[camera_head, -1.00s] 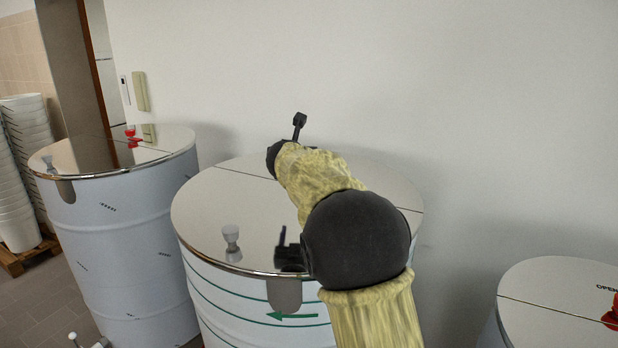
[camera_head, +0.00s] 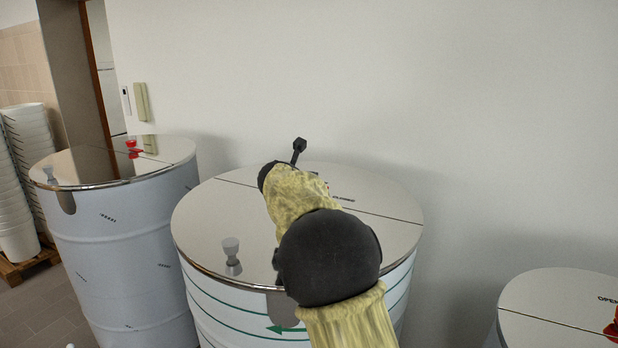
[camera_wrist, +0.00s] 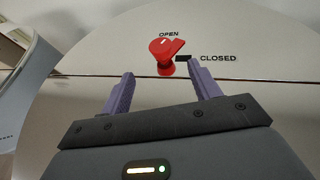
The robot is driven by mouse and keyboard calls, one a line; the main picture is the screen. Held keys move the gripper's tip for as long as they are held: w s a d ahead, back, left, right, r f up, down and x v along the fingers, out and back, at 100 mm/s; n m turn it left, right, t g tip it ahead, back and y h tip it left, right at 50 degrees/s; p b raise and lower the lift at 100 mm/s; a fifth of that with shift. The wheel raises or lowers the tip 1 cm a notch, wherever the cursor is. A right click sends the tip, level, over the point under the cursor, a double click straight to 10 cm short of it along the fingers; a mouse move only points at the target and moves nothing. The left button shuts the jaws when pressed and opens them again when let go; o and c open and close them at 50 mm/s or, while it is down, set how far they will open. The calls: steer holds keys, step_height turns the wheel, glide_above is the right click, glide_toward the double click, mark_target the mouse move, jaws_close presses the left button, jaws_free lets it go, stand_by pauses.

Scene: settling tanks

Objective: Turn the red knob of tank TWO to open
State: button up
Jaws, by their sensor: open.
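The red knob (camera_wrist: 166,50) stands on the shiny metal tank lid (camera_wrist: 90,62) in the wrist view, with OPEN printed behind it and CLOSED to its right. Its upper part slants up to the right. My gripper (camera_wrist: 161,69) is open, with one purple finger to each side of the knob's base line. The knob's upper part is just beyond the fingertips, and I cannot tell whether they touch it. In the head view my arm reaches over the middle tank (camera_head: 225,215) and hides its knob and my fingers. No tank number is readable.
A left tank (camera_head: 110,230) has a red knob (camera_head: 132,147) on its lid. A right tank (camera_head: 560,300) shows partly, its red knob (camera_head: 613,330) cut by the edge. A small grey knob (camera_head: 231,246) stands on the middle lid. The wall is close behind.

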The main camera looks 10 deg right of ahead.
steer(key=p+x, duration=0.6)
steer(key=x, duration=0.5)
steer(key=shift+w+r, duration=0.1)
steer(key=shift+w, duration=0.05)
steer(key=shift+p+x, duration=0.55)
steer(key=shift+x, duration=0.4)
steer(key=c, duration=0.9)
